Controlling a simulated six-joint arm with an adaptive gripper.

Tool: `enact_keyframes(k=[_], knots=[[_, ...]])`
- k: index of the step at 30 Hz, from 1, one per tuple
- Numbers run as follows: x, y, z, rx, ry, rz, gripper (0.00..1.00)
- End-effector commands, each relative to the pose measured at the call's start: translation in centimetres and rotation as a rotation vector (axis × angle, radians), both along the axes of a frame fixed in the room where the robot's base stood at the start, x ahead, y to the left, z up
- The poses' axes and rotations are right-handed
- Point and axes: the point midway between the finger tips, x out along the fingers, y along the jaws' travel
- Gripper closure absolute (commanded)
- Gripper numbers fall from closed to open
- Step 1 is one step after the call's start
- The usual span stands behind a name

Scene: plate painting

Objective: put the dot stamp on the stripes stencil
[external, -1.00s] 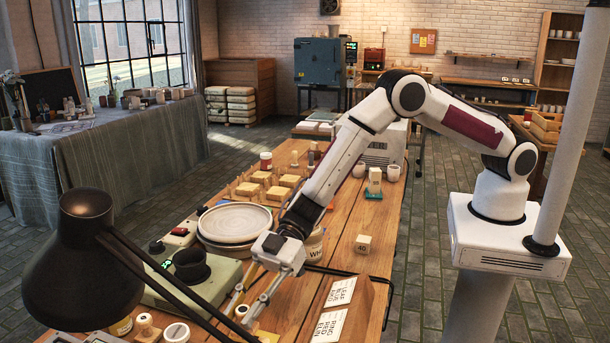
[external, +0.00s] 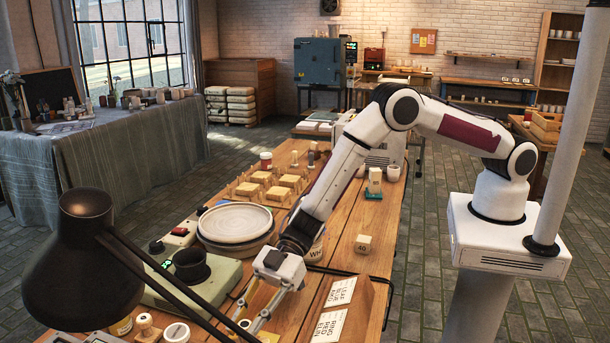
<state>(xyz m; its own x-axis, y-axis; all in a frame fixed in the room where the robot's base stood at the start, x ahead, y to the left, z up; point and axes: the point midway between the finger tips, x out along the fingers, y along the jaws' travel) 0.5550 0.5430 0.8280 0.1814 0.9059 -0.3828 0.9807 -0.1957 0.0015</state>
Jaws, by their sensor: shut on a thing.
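My gripper (external: 250,315) is low over the near end of the wooden table, pointing down and to the left. It is shut on a small pale round-topped thing (external: 244,323), which looks like a stamp. Its stamping face is hidden, so I cannot tell its pattern. A yellowish flat piece (external: 268,337) shows at the bottom edge, just right of my fingertips. I cannot make out the stripes stencil. Another round-topped wooden stamp (external: 144,321) stands farther left.
A black lamp (external: 85,255) and its arm cover the near left.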

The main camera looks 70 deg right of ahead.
Motion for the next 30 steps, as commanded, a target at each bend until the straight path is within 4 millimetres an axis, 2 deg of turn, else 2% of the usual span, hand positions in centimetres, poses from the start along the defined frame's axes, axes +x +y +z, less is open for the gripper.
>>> enact_keyframes(k=[1, 2, 3, 19, 30], knots=[[0.0, 0.0, -0.1, 0.0, 0.0, 0.0, 0.99], [0.0, 0.0, -0.1, 0.0, 0.0, 0.0, 0.74], [0.0, 0.0, -0.1, 0.0, 0.0, 0.0, 0.64], [0.0, 0.0, 0.3, 0.0, -0.001, 0.0, 0.63], [-0.5, -2.8, 1.5, 0.0, 0.001, -0.001, 0.63]])
